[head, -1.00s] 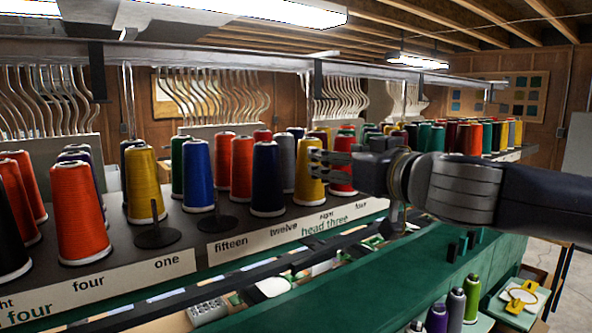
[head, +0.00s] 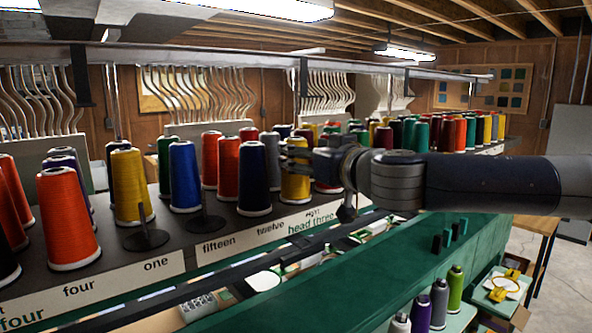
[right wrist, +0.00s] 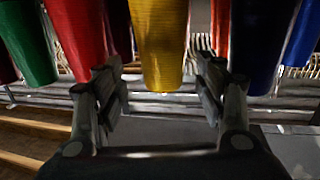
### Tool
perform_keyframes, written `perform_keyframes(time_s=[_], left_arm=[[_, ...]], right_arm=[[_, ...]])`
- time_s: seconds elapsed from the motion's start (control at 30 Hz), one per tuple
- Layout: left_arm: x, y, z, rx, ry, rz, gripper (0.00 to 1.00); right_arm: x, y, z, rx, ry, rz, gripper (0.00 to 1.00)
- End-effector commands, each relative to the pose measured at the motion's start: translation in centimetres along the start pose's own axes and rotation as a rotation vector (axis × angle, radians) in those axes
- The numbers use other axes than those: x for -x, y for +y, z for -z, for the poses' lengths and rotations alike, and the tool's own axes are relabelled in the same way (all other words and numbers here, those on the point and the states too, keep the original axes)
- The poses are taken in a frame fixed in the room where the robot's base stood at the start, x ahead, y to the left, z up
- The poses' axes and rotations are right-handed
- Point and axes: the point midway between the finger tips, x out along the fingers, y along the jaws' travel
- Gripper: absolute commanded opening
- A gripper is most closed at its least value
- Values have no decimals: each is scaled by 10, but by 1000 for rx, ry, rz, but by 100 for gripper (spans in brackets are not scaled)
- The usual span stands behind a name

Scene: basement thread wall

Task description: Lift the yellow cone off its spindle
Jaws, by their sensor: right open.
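A yellow cone (head: 295,184) stands upright on the thread rack in the head view, near the "head three" label. My right gripper (head: 294,154) is at its upper part, and its fingers hide some of the cone. In the right wrist view, which looks upside down, the yellow cone (right wrist: 158,45) hangs from the top edge between the two spread fingers of my open right gripper (right wrist: 158,85). I see no finger closed on it. Another yellow cone (head: 130,187) stands farther left on the rack. The spindle under each cone is hidden. My left gripper is out of view.
A dark navy cone (head: 254,180) stands left of the near yellow cone, and a grey cone (head: 271,155) is close behind. Red cones stand close by. A green beam (head: 400,262) runs below.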

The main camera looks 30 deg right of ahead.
Motion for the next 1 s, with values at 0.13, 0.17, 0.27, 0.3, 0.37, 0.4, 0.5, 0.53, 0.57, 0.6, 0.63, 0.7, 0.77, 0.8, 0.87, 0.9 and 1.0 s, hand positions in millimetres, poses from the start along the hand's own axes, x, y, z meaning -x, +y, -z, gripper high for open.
perform_keyframes(time_s=[0.13,0.17,0.27,0.3,0.37,0.4,0.5,0.53,0.57,0.6,0.63,0.7,0.77,0.8,0.87,0.9,1.0], left_arm=[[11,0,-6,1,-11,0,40],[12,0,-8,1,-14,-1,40],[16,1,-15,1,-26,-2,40],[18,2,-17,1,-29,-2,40],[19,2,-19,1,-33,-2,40],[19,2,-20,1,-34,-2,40],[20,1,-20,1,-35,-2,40],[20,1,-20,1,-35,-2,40],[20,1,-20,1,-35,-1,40],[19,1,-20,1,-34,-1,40],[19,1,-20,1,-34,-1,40],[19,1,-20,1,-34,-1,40],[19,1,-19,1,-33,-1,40],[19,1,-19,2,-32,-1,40],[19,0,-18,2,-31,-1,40],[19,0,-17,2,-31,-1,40],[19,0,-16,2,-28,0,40]], right_arm=[[-16,-2,-3,4,-6,-1,64],[-19,-2,-3,2,-6,-1,64],[-30,-3,-3,3,-4,0,64],[-33,-2,-3,2,-4,-1,64],[-37,-2,-4,2,-3,0,64],[-39,-2,-4,2,-3,0,64],[-42,-3,-4,0,-1,1,64],[-42,-3,-4,0,-1,1,64],[-42,-3,-4,0,-1,1,64],[-42,-3,-4,0,-1,1,64],[-42,-3,-4,0,-1,1,64],[-42,-3,-4,0,-1,1,64],[-42,-3,-4,0,-1,1,55],[-42,-3,-4,0,-1,1,46],[-42,-3,-4,0,-1,1,32],[-42,-3,-4,0,-1,1,23],[-42,-3,-4,0,-1,1,12]])
